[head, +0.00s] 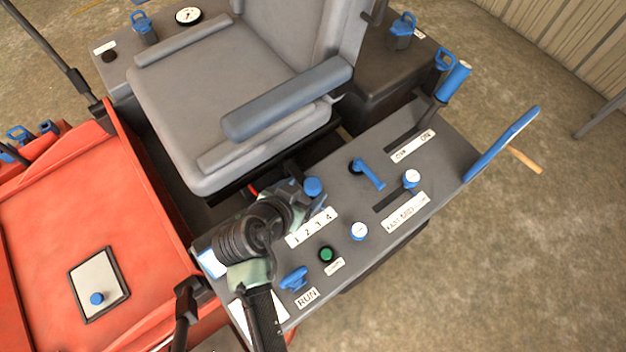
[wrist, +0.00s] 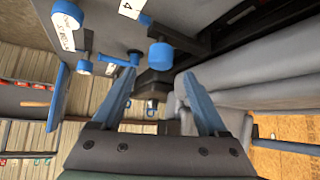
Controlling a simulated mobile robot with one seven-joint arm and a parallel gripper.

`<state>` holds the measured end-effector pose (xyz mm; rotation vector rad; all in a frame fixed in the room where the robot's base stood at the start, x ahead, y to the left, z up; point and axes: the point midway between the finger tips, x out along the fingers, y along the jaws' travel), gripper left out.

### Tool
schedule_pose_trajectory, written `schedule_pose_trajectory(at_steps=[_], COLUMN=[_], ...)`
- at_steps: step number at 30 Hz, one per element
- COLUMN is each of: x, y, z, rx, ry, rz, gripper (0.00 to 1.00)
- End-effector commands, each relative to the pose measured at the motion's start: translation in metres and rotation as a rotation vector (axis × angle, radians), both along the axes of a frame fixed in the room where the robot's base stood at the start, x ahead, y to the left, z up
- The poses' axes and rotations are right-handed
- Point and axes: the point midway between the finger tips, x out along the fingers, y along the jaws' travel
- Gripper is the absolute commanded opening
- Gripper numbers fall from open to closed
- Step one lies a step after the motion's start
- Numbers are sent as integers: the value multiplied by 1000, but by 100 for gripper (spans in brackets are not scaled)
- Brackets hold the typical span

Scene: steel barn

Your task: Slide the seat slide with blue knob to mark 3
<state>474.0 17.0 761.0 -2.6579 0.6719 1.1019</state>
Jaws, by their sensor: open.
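The seat slide's blue knob (head: 313,187) stands on the console beside the seat, near the 4 end of the white label strip (head: 312,228) marked 1 to 4. In the wrist view the round blue knob (wrist: 160,55) sits on a dark arm, close to the label's 4 (wrist: 129,8). My gripper (head: 305,203) is low over the console, just left of and below the knob in the head view. In the wrist view my gripper (wrist: 159,72) has its blue fingers spread, with the knob between and beyond their tips. It appears empty. My gripper partly hides the slide's track.
The grey seat with its armrest (head: 290,98) borders the console. A green button (head: 327,254), a blue RUN switch (head: 294,278), white-capped knobs (head: 359,231) and a blue lever (head: 368,174) stand nearby. A red panel (head: 60,215) lies left.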

Motion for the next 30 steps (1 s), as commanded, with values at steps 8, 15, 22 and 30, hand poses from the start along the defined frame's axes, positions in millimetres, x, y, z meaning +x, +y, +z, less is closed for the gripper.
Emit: schedule_pose_trajectory(at_steps=[8,15,22,30], x=[29,36,36,36], y=[-15,-19,-19,-19], z=[-33,-40,-40,-40], rx=[0,1,1,1], ry=[0,-2,-2,-2], rz=[0,1,1,1], gripper=[76,76,76,28])
